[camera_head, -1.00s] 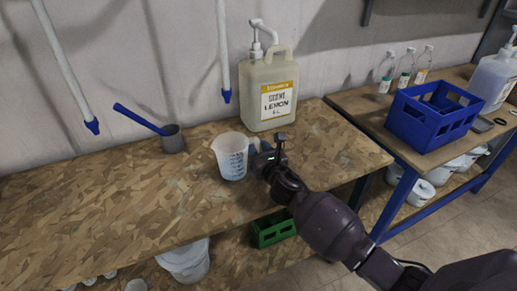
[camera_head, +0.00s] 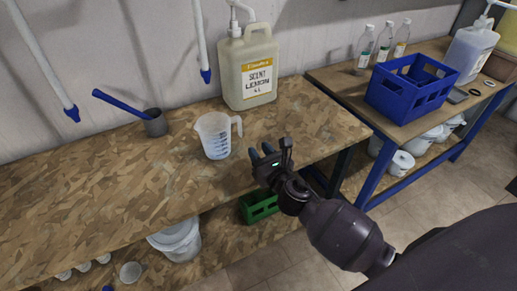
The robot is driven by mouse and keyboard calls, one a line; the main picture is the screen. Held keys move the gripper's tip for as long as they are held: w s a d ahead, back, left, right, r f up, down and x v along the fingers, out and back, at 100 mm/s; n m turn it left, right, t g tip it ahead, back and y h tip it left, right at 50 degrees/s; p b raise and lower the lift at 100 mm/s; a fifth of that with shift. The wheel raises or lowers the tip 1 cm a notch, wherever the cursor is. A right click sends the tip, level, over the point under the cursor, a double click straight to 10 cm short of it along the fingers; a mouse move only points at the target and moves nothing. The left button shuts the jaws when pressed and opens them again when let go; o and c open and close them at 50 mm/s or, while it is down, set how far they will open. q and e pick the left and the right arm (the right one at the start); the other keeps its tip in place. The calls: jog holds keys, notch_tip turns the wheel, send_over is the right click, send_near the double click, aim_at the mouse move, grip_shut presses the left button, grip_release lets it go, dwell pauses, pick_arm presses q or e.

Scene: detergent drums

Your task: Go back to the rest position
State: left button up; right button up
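My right gripper (camera_head: 268,154) is over the front part of the wooden table (camera_head: 110,195), its arm coming in from the lower right. Its two fingers stand apart with nothing between them. A clear measuring jug (camera_head: 215,138) with blue markings stands upright on the table, left of and apart from the gripper, its handle to the right. Behind it stands a lemon scent canister (camera_head: 249,75) with a white pump. My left gripper is not in view.
A grey cup with a blue handle (camera_head: 154,123) stands at the left. A blue crate (camera_head: 411,92) and several bottles (camera_head: 383,42) are on the right table. Below are a green crate (camera_head: 259,207) and white buckets (camera_head: 178,239). The table's left part is clear.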

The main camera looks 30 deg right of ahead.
dwell(0.3)
jog(key=s+d+f+m+g+h, duration=0.35)
jog(key=s+m, duration=0.45)
jog(key=m, duration=0.3)
jog(key=s+d+f+m+g+h, duration=0.2)
jog(key=s+f+m+g, duration=0.15)
jog(key=s+m, duration=0.55)
jog(key=s+a+m+g+y, duration=0.15)
jog(key=s+m+g, duration=0.25)
jog(key=s+m, duration=0.45)
jog(key=s+a+m+g+y, duration=0.1)
jog(key=s+m+g+y, duration=0.3)
jog(key=s+m, duration=0.5)
jog(key=w+f+n+t, duration=0.2)
jog(key=w+f+t, duration=0.5)
jog(key=w+t, duration=0.1)
jog(key=shift+w+a+f+h+p, duration=0.15)
jog(key=shift+a+f+h+p, duration=0.1)
jog(key=shift+a+h+p, duration=0.05)
